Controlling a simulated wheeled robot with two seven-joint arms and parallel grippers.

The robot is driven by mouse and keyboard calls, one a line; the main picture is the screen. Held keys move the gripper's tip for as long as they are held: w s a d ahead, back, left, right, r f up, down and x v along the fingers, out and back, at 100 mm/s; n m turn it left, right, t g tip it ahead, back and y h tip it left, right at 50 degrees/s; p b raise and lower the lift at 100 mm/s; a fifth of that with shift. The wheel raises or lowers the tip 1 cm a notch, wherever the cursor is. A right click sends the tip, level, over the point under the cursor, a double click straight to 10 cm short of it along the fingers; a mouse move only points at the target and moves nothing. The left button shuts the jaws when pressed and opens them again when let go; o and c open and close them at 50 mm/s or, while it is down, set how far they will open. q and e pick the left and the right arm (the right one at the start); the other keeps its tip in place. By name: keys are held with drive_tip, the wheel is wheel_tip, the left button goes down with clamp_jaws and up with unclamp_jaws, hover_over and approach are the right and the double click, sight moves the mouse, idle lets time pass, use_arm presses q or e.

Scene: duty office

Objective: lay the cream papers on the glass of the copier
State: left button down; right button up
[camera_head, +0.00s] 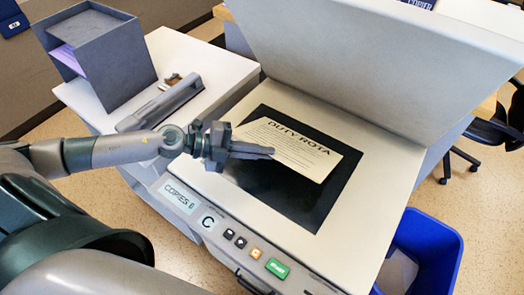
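The cream papers (300,145), headed DUTY ROTA, are over the dark copier glass (297,203) at an angle to it. Their back-left part overlaps the pale surround. I cannot tell whether they touch the glass or are slightly above it. My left gripper (268,152) is at their near left edge, its fingers close together and seemingly shut on them. The copier (370,236) has its lid (385,60) raised at the back. My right gripper is not in view.
A grey open-sided box (110,75) with purple paper stands on the pale surface left of the glass, near a long grey object (168,105). The front panel has a green button (277,268). A blue bin (432,250) stands at right.

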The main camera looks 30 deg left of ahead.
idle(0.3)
use_arm(q)
drive_tip(key=c, duration=1.7)
unclamp_jaws()
drive_tip(key=shift+s+a+b, duration=0.35)
drive_tip(key=shift+a+b, duration=0.15)
drive_tip(key=shift+b, duration=0.15)
drive_tip(key=v, duration=0.8)
drive_tip(key=shift+d+r, duration=0.1)
drive_tip(key=shift+r, duration=0.1)
